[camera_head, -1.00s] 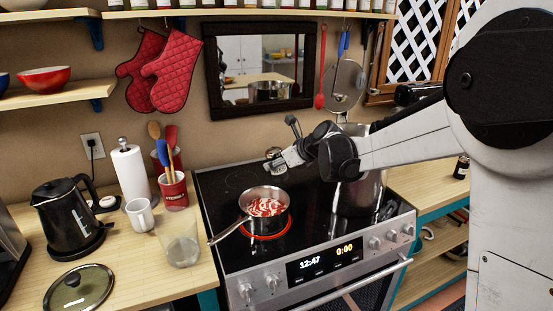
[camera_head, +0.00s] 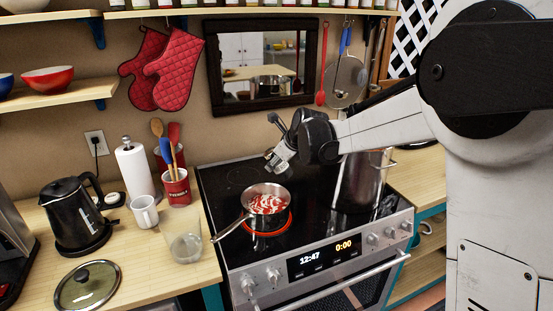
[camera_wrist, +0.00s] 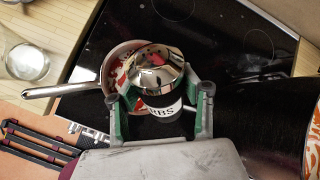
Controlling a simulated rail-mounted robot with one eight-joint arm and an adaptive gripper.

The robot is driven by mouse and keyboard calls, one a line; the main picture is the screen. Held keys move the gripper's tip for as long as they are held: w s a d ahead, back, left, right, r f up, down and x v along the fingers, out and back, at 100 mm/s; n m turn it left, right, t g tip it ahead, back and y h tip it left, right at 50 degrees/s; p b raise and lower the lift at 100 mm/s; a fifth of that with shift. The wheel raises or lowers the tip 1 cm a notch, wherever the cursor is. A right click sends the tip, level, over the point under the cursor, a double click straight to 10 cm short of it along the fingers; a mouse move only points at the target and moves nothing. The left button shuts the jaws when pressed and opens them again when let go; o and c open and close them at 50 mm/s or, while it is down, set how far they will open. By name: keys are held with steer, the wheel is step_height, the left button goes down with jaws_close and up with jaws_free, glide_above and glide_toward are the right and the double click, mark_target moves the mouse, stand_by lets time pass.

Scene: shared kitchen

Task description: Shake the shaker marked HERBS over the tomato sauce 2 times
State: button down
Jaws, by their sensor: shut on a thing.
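My gripper (camera_head: 277,163) is shut on the shaker marked HERBS (camera_wrist: 163,104). In the wrist view the shaker's shiny metal cap (camera_wrist: 155,68) and the letters "RBS" on its label show between the fingers. In the head view the shaker is mostly hidden by the gripper. The gripper is above and slightly behind a small steel saucepan (camera_head: 246,212) of tomato sauce (camera_head: 264,204), apart from it. The sauce is red with pale streaks. In the wrist view the shaker overlaps the saucepan (camera_wrist: 107,72) and hides much of it.
The saucepan stands on a glowing burner (camera_head: 270,228) of the black stove (camera_head: 225,180). A tall steel pot (camera_head: 362,185) stands to its right. A glass (camera_head: 184,240), a mug (camera_head: 144,212) and a red utensil holder (camera_head: 176,190) stand on the counter to the left.

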steer(key=shift+a+h+p, duration=0.15)
steer(key=shift+h+p, duration=0.5)
steer(key=shift+h, duration=0.05)
steer(key=shift+a+f+n+g+h+p, duration=0.1)
steer(key=shift+n+g+h+p, duration=0.25)
steer(key=shift+h+p, duration=0.35)
steer(key=shift+f+n+g+h+p, duration=0.1)
steer(key=shift+n+g+h+p, duration=0.25)
steer(key=shift+h, duration=0.65)
steer(key=shift+a+f+h+b, duration=0.1)
steer(key=shift+f+h+b, duration=0.1)
steer(key=shift+h+b, duration=0.6)
steer(key=shift+w+f+n+g+h+b, duration=0.1)
steer(key=shift+n+g+h+b, duration=0.3)
steer(key=shift+h, duration=0.5)
steer(key=shift+s+f+n+g+h+b, duration=0.1)
steer(key=shift+f+n+h+b, duration=0.1)
steer(key=shift+h+b, duration=0.6)
steer(key=shift+w+f+n+g+h+b, duration=0.1)
steer(key=shift+n+g+h+b, duration=0.2)
steer(key=shift+h, duration=0.7)
steer(key=shift+f+n+h+b, duration=0.15)
steer(key=shift+n+h+b, duration=0.35)
steer(key=shift+h+b, duration=1.5)
steer(key=shift+b, duration=0.1)
steer(key=shift+h, duration=0.3)
steer(key=shift+b, duration=0.3)
